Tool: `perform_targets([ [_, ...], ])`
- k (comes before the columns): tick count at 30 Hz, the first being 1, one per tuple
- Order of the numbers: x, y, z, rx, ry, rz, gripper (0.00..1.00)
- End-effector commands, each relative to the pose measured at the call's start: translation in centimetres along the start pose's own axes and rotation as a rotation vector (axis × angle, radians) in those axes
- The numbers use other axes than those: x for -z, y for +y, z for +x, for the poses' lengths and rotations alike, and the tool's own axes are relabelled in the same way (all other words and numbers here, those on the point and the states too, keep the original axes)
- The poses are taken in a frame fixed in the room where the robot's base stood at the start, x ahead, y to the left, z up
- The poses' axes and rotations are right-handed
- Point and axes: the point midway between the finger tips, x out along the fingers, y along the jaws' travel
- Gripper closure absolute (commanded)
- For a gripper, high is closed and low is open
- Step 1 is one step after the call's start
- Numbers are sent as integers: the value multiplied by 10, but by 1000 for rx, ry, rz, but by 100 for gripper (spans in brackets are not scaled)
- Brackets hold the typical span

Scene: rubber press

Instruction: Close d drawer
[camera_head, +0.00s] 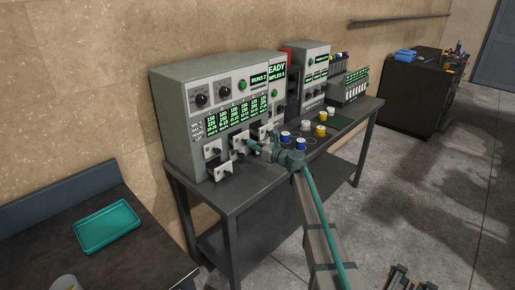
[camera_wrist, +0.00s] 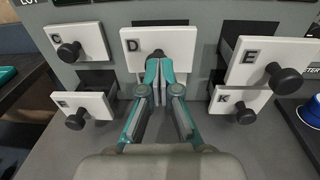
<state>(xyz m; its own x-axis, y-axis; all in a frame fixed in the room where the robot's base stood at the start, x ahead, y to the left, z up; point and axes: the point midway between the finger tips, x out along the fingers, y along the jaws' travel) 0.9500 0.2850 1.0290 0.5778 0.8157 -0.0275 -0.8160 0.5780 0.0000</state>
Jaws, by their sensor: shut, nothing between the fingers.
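The D drawer (camera_wrist: 184,44) has a white front marked D and stands partly open in the middle of the wrist view. In the head view the D drawer (camera_head: 237,143) is partly covered by my arm. My gripper (camera_wrist: 154,66) is shut and empty.
The E drawer (camera_wrist: 290,60) stands out at the right, with the K drawer (camera_wrist: 226,104) below it. The C drawer (camera_wrist: 86,40) and another drawer (camera_wrist: 92,107) are at the left. Blue, white and yellow spools (camera_head: 320,130) stand on the table (camera_head: 228,203).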

Motion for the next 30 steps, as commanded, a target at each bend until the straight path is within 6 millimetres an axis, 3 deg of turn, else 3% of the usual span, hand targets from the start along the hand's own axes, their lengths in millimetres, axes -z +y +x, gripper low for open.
perform_targets([
  [3, 0, -4, 29, -2, 0, 0, 100],
  [6, -1, -3, 39, -1, 0, 0, 100],
  [17, -3, -3, 40, 1, -3, 1, 100],
  [23, -3, -1, 26, 1, -3, 1, 100],
  [30, 1, 2, -21, 1, -1, -1, 100],
])
